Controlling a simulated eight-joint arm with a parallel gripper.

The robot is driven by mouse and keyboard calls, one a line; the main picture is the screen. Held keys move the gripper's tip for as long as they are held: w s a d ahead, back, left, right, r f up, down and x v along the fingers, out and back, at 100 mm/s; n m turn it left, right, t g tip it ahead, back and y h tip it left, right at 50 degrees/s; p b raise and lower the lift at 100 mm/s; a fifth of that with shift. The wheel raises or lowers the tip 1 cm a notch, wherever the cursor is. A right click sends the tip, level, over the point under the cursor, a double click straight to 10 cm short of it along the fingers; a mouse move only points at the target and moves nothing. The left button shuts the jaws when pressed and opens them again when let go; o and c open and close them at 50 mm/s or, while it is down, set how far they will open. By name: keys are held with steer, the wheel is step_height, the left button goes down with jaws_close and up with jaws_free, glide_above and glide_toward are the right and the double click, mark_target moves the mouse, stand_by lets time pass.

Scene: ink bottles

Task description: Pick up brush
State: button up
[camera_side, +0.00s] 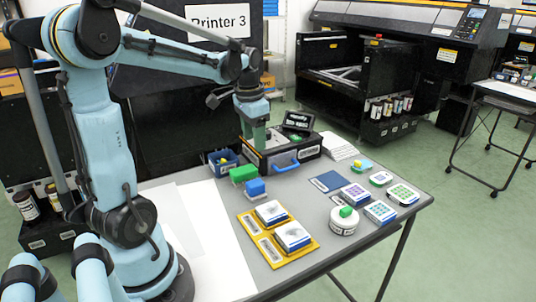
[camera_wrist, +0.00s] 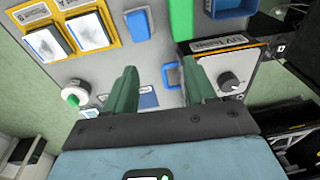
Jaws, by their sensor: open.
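My gripper (camera_wrist: 160,68) shows two green fingers spread apart with nothing held between them. In the side view my gripper (camera_side: 255,146) points down over the back of the grey table, at the black labelled box. I cannot clearly make out a brush in either view. A curved blue handle-like piece (camera_side: 287,161) lies at the front of that box. It also shows in the wrist view (camera_wrist: 168,74), between and a little beyond the fingers. Whether it is part of the box or a separate thing, I cannot tell.
The black box (camera_side: 310,149) stands under my gripper. A green block (camera_side: 243,173) and a blue block (camera_side: 255,188) stand in front. A yellow tray (camera_side: 281,259) holds two white-topped pads. A white round container (camera_side: 344,224) and several small boxes are at right. White sheets cover the left.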

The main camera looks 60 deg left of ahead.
steer(key=g, duration=0.1)
glide_above(243, 169)
steer(key=f, duration=0.1)
steer(key=shift+h, duration=0.4)
steer(key=shift+f, duration=6.3)
steer(key=c, duration=0.8)
steer(key=shift+c, duration=0.2)
steer(key=shift+r, duration=0.1)
steer(key=shift+r, duration=0.4)
step_height(243, 169, up, 4)
steer(key=shift+d+f, duration=0.1)
steer(key=shift+f, duration=0.15)
steer(key=w+d+r, duration=0.1)
steer(key=d+r, duration=0.5)
steer(key=d, duration=0.5)
steer(key=shift+w+d+r, duration=0.15)
steer(key=shift+w+r, duration=0.15)
